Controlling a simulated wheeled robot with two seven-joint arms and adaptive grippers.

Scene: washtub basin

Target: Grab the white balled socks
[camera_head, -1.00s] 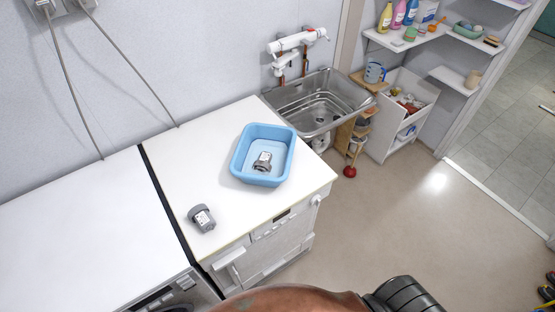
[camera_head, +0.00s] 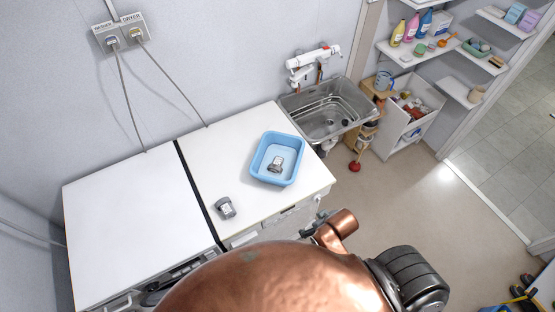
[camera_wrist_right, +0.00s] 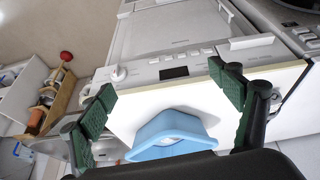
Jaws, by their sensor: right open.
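A small grey-and-white bundle (camera_head: 275,164) lies in the blue tub (camera_head: 289,181) on the right-hand white machine. A similar grey-and-white bundle (camera_head: 225,208) lies outside the tub, near the machine's front left corner. I cannot tell for sure which is the white balled socks. In the right wrist view, my right gripper (camera_wrist_right: 160,82) is open and empty, with green-padded fingers wide apart. The blue tub (camera_wrist_right: 170,128) shows beyond and between them, its contents unclear. My copper right arm fills the bottom of the head view. My left gripper is out of view.
The machine top (camera_head: 190,160) is otherwise clear, as is the left machine's top (camera_head: 120,210). A metal sink (camera_head: 328,110) stands behind on the right. A red-ended plunger (camera_head: 355,166) is beside it. Shelves (camera_head: 425,45) with bottles stand farther right.

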